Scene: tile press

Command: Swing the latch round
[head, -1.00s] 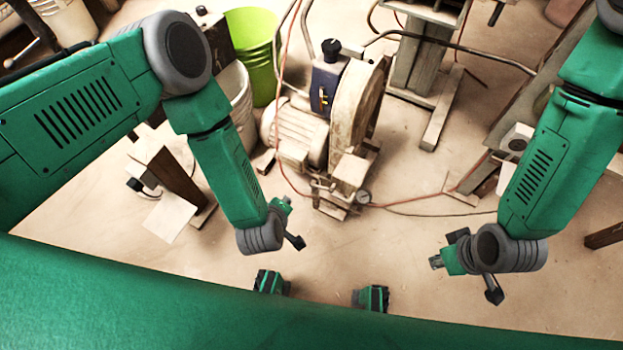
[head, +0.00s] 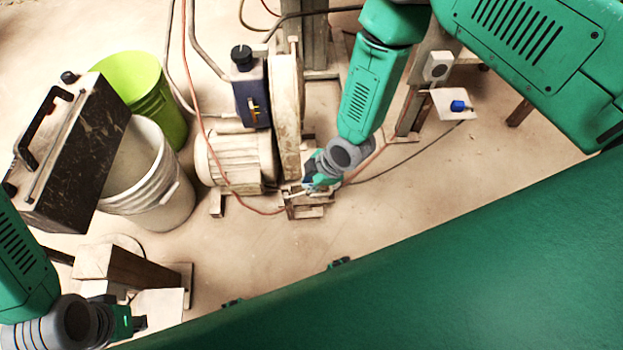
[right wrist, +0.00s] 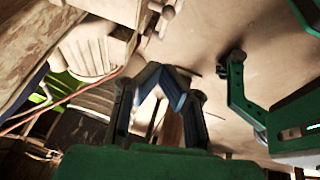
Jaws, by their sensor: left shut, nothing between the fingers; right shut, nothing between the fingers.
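No part in view is plainly recognisable as the latch. A small blue piece (head: 457,106) sits on a pale plate (head: 440,98) at the right of the head view; I cannot tell whether it is the latch. My right gripper (head: 318,184) is in front of the dusty machine's low front part, well left of that plate. Its fingers (right wrist: 165,72) meet in the right wrist view with nothing between them. My left gripper (head: 138,322) is shut and empty at the lower left, over or beside a pale plate near a wooden post.
A dusty motor (head: 235,160) and blue box (head: 252,100) stand mid-scene, with hoses and cables around. A dark box with a handle (head: 85,140), a white bucket (head: 165,205) and a green bucket (head: 150,75) are at left. The floor at centre right is clear.

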